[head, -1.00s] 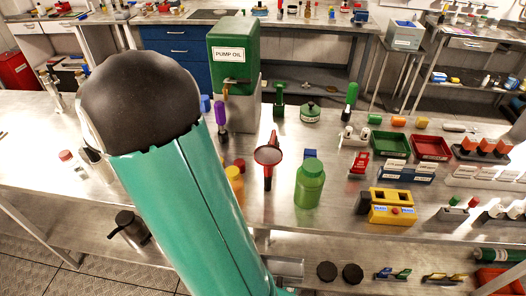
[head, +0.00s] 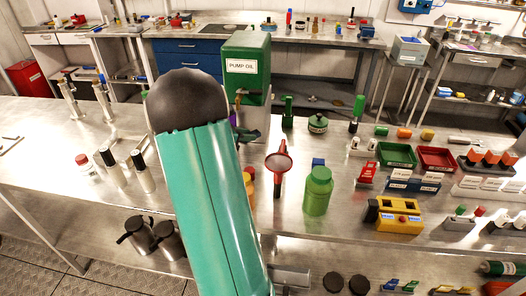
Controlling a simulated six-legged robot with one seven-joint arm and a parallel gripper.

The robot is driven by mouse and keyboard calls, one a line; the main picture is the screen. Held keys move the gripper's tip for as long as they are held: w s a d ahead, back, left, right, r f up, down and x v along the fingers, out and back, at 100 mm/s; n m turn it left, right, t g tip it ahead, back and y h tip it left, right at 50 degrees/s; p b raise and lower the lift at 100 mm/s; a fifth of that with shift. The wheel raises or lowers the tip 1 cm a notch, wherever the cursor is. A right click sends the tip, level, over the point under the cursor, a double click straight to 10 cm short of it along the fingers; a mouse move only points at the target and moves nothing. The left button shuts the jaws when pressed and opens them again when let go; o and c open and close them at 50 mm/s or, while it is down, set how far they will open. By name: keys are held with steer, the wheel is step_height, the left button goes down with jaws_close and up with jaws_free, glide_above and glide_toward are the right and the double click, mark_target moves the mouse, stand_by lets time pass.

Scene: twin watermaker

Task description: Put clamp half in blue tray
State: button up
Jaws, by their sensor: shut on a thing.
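My green arm with its black rounded elbow fills the left middle of the head view. It hides whatever is behind it, and I cannot make out my gripper or anything in its jaws. A small dark green shape (head: 248,134) shows at the arm's right edge below the green pump oil box; I cannot tell what it is. I cannot pick out the clamp half. A blue holder with white labels (head: 428,187) stands on the bench at right; I cannot tell whether it is the blue tray.
The pump oil box (head: 243,70) stands behind my arm.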

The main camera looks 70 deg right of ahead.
glide_above(263, 155)
steer(key=f, duration=0.6)
steer(key=shift+w+a+f, duration=0.1)
steer(key=shift+w+a, duration=0.1)
steer(key=shift+w, duration=0.05)
steer(key=shift+s+d+f, duration=0.1)
steer(key=shift+d+f, duration=0.05)
steer(key=shift+f, duration=0.8)
steer(key=shift+s+d+f, duration=0.1)
steer(key=shift+f, duration=0.8)
steer(key=shift+w+f, duration=0.1)
steer(key=shift+f, duration=0.1)
steer(key=o, duration=0.9)
steer(key=shift+o, duration=0.2)
steer(key=shift+r, duration=0.15)
steer(key=shift+w+a+r, duration=0.1)
steer(key=shift+a+r, duration=0.05)
steer(key=v, duration=0.7)
steer(key=shift+r, duration=0.1)
